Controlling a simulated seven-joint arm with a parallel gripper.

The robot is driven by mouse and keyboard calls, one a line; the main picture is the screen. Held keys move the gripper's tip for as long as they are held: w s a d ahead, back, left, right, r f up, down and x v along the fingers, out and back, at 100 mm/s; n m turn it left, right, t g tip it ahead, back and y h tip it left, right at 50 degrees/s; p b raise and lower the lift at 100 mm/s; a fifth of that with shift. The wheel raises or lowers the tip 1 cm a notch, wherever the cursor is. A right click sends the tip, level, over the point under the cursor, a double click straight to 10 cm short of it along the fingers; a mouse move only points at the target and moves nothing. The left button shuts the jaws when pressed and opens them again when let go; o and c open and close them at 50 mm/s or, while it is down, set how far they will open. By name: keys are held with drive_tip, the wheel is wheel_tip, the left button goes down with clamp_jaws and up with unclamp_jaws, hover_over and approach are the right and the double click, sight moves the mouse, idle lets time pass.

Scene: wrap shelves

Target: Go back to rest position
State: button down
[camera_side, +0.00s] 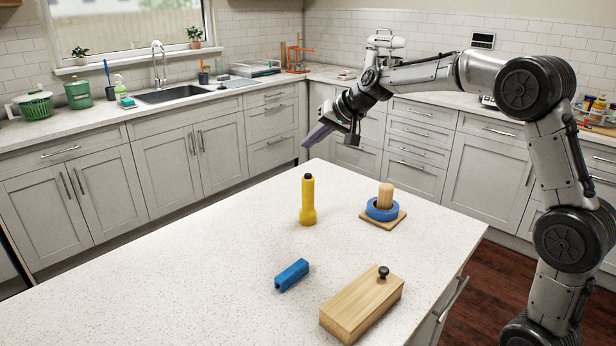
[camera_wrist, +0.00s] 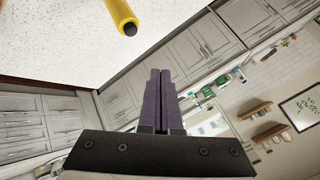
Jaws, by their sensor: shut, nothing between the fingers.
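My gripper (camera_side: 318,134) is raised above the far edge of the island counter, at the end of my outstretched arm. In the wrist view its two purple fingers (camera_wrist: 160,90) lie side by side, shut with nothing between them. Below it on the counter stands a yellow flashlight-shaped object (camera_side: 308,202), upright with a black tip. It also shows at the top of the wrist view (camera_wrist: 122,12). The gripper is apart from it and touches nothing.
The island counter (camera_side: 180,262) holds a wooden peg base (camera_side: 385,222) with a blue ring (camera_side: 382,210) around its peg, a blue block (camera_side: 291,275) and a wooden box (camera_side: 360,304) with a dark knob. The left of the counter is clear. Cabinets and a sink (camera_side: 172,95) stand behind.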

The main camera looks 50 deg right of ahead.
drive_tip(key=s+a+r+n+t, duration=0.1)
drive_tip(key=s+a+r+n, duration=0.1)
drive_tip(key=s+a+r, duration=0.65)
drive_tip(key=s+a+n, duration=0.2)
drive_tip(key=s, duration=0.8)
drive_tip(key=s+f+n+g, duration=0.2)
drive_tip(key=s+f, duration=0.5)
drive_tip(key=s, duration=0.3)
drive_tip(key=s+f+n+g+h, duration=0.1)
drive_tip(key=s+f+g, duration=0.1)
drive_tip(key=s+f, duration=0.5)
drive_tip(key=s, duration=0.3)
drive_tip(key=shift+s+d+f+n+g, duration=0.2)
drive_tip(key=shift+d+f+n+g, duration=0.1)
drive_tip(key=shift+n, duration=0.1)
